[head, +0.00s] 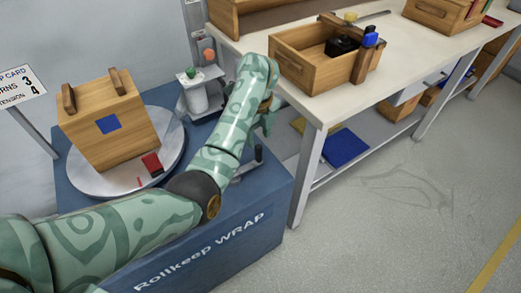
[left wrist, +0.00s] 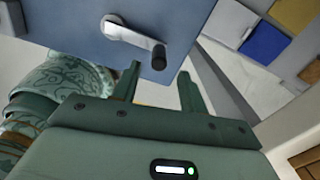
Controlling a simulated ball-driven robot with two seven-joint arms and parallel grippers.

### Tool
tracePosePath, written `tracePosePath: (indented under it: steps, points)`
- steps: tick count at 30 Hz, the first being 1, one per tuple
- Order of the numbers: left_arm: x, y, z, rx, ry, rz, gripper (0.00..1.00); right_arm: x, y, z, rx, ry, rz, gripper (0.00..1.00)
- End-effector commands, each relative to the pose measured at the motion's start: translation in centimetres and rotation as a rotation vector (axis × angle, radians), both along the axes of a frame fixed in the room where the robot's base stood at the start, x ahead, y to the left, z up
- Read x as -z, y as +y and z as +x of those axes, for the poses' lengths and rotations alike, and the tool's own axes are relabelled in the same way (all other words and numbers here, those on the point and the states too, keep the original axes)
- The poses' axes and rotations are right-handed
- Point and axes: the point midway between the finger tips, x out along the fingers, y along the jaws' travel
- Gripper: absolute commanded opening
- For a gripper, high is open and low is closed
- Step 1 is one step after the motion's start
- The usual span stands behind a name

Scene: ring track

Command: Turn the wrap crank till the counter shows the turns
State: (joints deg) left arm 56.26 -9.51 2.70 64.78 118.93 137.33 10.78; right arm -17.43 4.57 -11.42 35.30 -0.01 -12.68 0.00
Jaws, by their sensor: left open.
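The wrap machine (head: 215,245) is a blue cabinet with "Rollkeep WRAP" on its front. Its crank shows in the left wrist view as a pale arm (left wrist: 127,33) with a dark handle (left wrist: 158,57). In the head view part of the crank (head: 249,164) shows beside my forearm. My left gripper (head: 267,112) is open and empty; in the left wrist view its fingers (left wrist: 160,84) stand apart, with the handle just beyond them. A card (head: 18,88) at the left reads turns 3, tension 4. I cannot make out a counter reading. My right gripper is not in view.
A workbench (head: 318,107) with wooden boxes is at the right; open floor (head: 400,220) lies in front.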

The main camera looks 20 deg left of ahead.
Motion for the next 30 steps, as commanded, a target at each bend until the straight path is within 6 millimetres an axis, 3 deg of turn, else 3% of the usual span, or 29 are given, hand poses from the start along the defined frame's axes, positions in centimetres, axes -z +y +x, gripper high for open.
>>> tracePosePath:
  steps: [1, 6, 12, 20, 25, 30]
  points:
    - [2.1, 0.1, 0.0, 0.0, 0.007, 0.002, 0.43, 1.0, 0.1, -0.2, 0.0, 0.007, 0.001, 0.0]
    - [4.7, 0.1, 0.0, 0.0, 0.003, 0.002, 0.43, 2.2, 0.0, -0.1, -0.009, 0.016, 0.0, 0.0]
    - [5.8, 0.0, 0.0, -0.001, 0.0, 0.001, 0.43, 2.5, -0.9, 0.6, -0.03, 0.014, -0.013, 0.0]
    - [5.7, 0.0, 0.0, -0.001, -0.003, 0.001, 0.43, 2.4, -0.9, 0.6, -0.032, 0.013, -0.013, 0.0]
    - [5.7, 0.0, 0.0, -0.001, -0.001, 0.0, 0.0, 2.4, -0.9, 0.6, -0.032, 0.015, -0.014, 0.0]
    - [5.7, 0.1, 0.1, 0.0, -0.001, 0.0, 0.0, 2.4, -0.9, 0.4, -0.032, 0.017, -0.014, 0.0]
